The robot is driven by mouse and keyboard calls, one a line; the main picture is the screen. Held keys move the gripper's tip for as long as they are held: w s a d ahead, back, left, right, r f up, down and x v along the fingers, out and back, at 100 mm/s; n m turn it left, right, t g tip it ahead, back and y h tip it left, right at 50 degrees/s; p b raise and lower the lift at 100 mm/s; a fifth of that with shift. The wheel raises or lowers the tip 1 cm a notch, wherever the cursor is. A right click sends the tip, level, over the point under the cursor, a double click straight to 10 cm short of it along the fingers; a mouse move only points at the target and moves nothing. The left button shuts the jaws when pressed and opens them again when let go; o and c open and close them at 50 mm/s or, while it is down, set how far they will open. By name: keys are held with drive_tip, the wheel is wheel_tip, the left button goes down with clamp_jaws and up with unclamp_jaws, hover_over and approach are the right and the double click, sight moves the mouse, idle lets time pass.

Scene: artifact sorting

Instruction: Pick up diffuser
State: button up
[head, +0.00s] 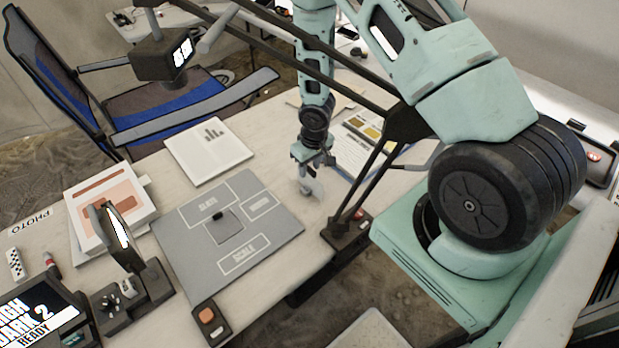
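My gripper (313,165) points down over the table, just right of the grey mat. Below its fingertips is a pale, translucent rounded piece (312,189), which looks like the diffuser. The gripper overlaps the top of this piece in the picture. The fingers are small here, and I cannot tell whether they are closed on it, or whether it rests on the table or hangs just above.
The grey mat (270,205) with labelled outlines holds a small dark block (218,213). A lamp-like device (125,240), printed sheets (207,150) and a button box (210,320) surround it. Dark slanting posts stand right of my gripper. A blue chair (150,105) stands behind.

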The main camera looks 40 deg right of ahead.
sight(310, 180)
drive_tip(key=shift+w+f, duration=0.1)
drive_tip(key=shift+f, duration=1.2)
clamp_jaws()
drive_tip(key=shift+r, duration=0.15)
